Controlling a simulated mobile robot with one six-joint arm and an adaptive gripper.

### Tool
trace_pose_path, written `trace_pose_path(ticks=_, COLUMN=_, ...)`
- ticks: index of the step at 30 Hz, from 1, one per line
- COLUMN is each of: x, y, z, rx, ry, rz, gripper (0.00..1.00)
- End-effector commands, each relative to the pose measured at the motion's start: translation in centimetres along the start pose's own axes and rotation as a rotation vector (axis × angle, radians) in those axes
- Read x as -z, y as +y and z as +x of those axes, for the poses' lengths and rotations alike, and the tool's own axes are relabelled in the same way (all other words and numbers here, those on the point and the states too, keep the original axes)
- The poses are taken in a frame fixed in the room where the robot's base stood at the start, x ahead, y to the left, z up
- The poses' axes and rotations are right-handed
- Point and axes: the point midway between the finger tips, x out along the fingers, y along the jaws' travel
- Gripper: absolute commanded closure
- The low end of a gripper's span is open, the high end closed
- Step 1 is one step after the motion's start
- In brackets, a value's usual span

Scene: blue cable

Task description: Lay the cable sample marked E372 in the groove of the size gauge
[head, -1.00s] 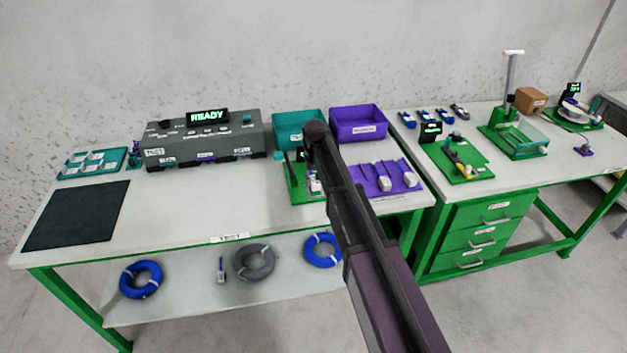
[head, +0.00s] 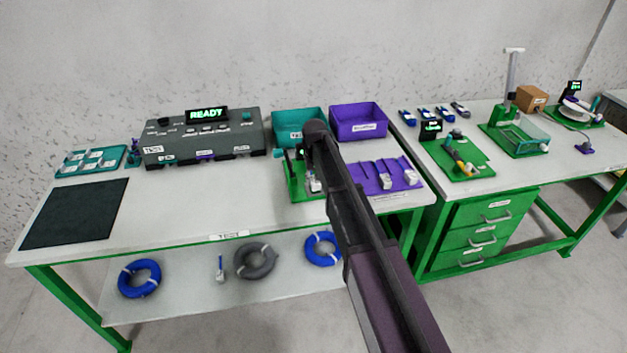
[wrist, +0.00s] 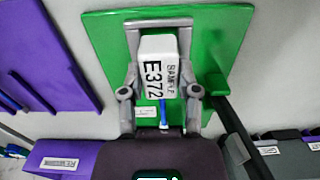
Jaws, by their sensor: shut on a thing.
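My gripper (wrist: 159,62) is shut on the sample marked E372 (wrist: 158,72), a white tag block reading SAMPLE E372. A short piece of blue cable (wrist: 163,110) shows below the tag in the wrist view. The sample is over the green base of the size gauge (wrist: 225,45); I cannot tell whether it touches it. In the head view the green gauge (head: 296,186) stands at the right part of the near table, left of the purple rack. My arm covers part of it, and the groove is not clearly visible in either view.
The purple rack (head: 375,172) holds other white-tagged samples beside the gauge. Teal (head: 300,126) and purple (head: 358,122) bins stand behind. A grey tester (head: 200,140) reads READY. The table's middle is clear, with a dark mat (head: 75,213) at left.

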Motion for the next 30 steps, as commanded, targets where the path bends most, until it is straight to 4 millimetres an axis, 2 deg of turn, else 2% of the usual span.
trace_pose_path(ticks=30, x=0.0, y=-0.1, z=1.1, rx=0.000, ry=0.000, rz=-0.001, gripper=1.00)
